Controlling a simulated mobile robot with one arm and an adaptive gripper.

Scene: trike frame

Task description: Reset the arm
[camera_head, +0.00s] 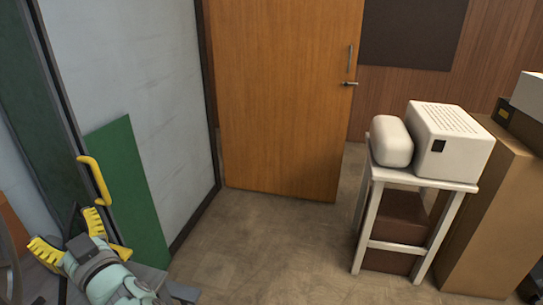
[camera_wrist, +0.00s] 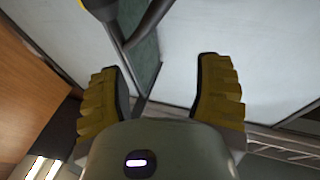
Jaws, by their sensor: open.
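My gripper (camera_head: 68,232) is at the lower left of the head view, with its yellow-padded fingers spread apart and nothing between them. In the wrist view my gripper (camera_wrist: 160,95) also shows open and empty, with a yellow ridged finger on each side. A yellow handle (camera_head: 95,180) on a dark bar is just above the fingers in the head view and looks apart from them. A dark bar with a bit of yellow (camera_wrist: 85,5) crosses the top of the wrist view.
A wooden door (camera_head: 280,90) stands in the middle beside a pale wall panel (camera_head: 150,80). A green board (camera_head: 130,190) leans at the left. A white stand (camera_head: 405,250) holds a white appliance (camera_head: 450,140), next to a tall brown box (camera_head: 495,220). The floor (camera_head: 255,240) between is clear.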

